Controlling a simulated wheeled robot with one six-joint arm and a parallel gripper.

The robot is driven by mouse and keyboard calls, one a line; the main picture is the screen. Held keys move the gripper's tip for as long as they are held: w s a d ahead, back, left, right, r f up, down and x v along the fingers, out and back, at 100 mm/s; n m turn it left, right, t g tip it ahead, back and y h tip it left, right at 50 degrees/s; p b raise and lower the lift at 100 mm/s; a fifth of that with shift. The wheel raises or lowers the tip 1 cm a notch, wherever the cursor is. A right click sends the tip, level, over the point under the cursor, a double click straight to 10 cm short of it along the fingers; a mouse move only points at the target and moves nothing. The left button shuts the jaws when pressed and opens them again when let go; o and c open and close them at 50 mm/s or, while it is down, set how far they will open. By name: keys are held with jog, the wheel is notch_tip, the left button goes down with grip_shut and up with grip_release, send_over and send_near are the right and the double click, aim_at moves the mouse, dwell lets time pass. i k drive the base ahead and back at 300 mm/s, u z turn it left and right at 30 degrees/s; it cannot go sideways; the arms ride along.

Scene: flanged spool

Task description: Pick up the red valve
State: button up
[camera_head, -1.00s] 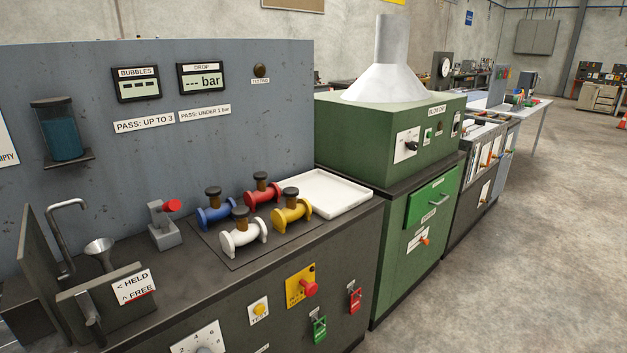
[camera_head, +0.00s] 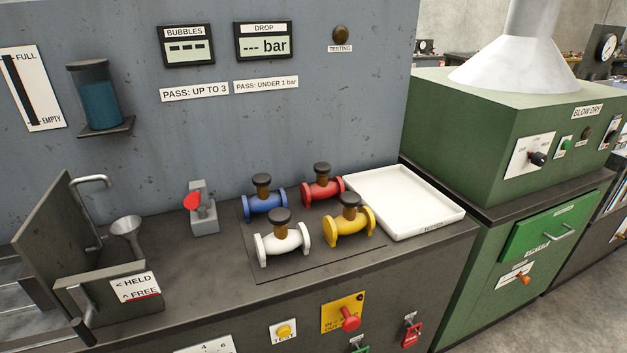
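The red valve (camera_head: 322,190) stands on a dark mat (camera_head: 330,264) on the bench, at the back right of a group of valves. It has a red body with flanged ends and a black cap on a brown stem. The blue valve (camera_head: 264,203) is to its left, the yellow valve (camera_head: 349,226) is in front of it and slightly right, and the white valve (camera_head: 283,242) is at the front left. The yellow valve's cap comes close to the red body in the picture. My gripper is not in view.
A white tray (camera_head: 440,213) lies just right of the red valve. A grey fixture with a red knob (camera_head: 203,210), a funnel (camera_head: 127,228) and a clamp box stand to the left. The grey panel (camera_head: 340,120) rises behind. A green blow-dry cabinet (camera_head: 460,130) stands at the right.

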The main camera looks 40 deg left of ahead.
aim_at(323, 188)
jog(key=u, duration=0.45)
jog(key=i, duration=0.65)
jog(key=u, duration=1.05)
jog(key=i, duration=0.5)
jog(key=u, duration=0.45)
